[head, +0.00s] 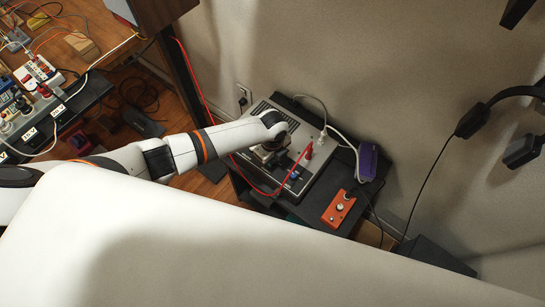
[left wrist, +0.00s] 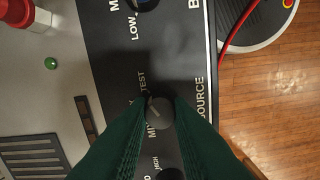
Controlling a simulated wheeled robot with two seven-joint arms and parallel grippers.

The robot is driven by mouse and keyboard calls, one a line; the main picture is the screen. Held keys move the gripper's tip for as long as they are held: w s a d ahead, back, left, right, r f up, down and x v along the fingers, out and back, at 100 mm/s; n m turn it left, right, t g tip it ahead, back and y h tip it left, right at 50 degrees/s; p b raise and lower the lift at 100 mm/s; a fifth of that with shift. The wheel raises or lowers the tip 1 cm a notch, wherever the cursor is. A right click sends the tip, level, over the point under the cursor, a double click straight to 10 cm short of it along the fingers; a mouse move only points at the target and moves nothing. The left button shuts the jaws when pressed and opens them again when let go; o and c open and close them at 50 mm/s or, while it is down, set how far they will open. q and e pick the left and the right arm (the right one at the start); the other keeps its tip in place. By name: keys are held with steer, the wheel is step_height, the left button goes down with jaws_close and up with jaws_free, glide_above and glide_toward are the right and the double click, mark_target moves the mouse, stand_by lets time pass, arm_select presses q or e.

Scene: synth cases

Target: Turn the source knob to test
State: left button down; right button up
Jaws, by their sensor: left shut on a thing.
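The grey device (head: 318,166) with a dark front panel sits on a black stand. In the left wrist view its panel (left wrist: 180,60) carries the labels SOURCE, TEST and LOW, with other lettering partly hidden. The small round grey source knob (left wrist: 160,112) is beside the SOURCE label. My left gripper (left wrist: 158,114) has its green fingers on both sides of this knob and is shut on it. A light mark shows on the knob's face; TEST lies just above and left of it. In the head view my left gripper (head: 268,152) is over the device, its fingertips hidden. My right gripper is out of view.
A red plug (head: 308,152) with a red cable and a white plug (head: 322,136) stand up from the device. A purple box (head: 368,161) and an orange box (head: 338,208) lie to its right. A cluttered wooden bench (head: 105,22) is at upper left.

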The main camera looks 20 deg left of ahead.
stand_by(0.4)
arm_select(q)
steer(key=c, duration=1.3)
jaws_free()
steer(key=shift+r, duration=0.1)
step_height(320, 180, up, 12)
